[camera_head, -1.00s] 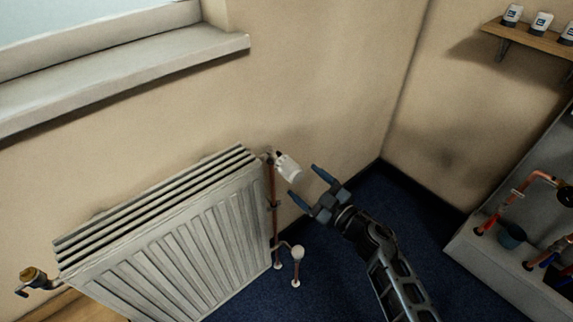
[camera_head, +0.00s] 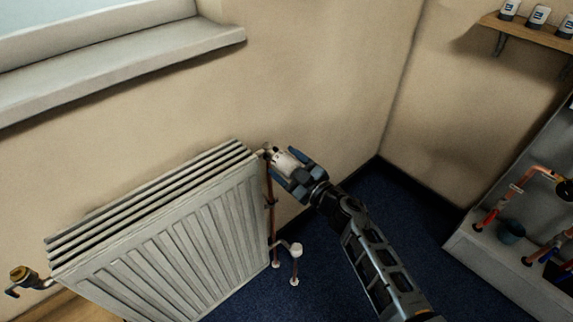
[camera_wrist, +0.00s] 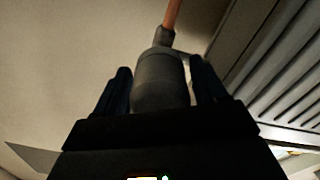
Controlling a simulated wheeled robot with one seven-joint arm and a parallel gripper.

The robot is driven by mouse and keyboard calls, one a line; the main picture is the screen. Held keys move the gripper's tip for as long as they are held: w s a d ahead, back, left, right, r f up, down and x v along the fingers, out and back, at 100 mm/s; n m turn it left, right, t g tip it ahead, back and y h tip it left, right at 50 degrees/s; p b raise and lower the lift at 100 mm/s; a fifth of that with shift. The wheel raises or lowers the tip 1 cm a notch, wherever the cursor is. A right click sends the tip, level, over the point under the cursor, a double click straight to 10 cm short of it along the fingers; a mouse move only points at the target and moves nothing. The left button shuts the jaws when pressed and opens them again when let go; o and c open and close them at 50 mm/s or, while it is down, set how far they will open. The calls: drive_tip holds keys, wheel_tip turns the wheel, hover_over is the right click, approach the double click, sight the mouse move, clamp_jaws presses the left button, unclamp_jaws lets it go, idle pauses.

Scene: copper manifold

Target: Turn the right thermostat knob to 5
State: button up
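The right thermostat knob (camera_head: 284,159) is a white cylinder at the upper right corner of the radiator (camera_head: 170,235). My gripper (camera_head: 287,164) has its two blue fingers on either side of the knob in the head view. In the wrist view the knob (camera_wrist: 160,85) looks dark grey and sits between the two fingers (camera_wrist: 159,88). A gap shows between the knob and the left finger, and a thin one at the right, so the gripper looks open around it. The knob's number marks cannot be read.
A copper pipe (camera_head: 270,190) runs down below the knob, and a white-capped pipe end (camera_head: 295,249) stands near the floor. A brass valve (camera_head: 23,275) is at the radiator's left end. A window sill (camera_head: 120,65) is above.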

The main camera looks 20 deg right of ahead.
drive_tip(key=c, duration=0.8)
drive_tip(key=shift+n, duration=0.4)
drive_tip(key=n, duration=0.4)
drive_tip(key=shift+n, duration=0.4)
drive_tip(key=n, duration=0.6)
drive_tip(key=shift+b, duration=0.4)
drive_tip(key=shift+n, duration=0.3)
drive_tip(key=o, duration=1)
drive_tip(key=shift+s, duration=0.1)
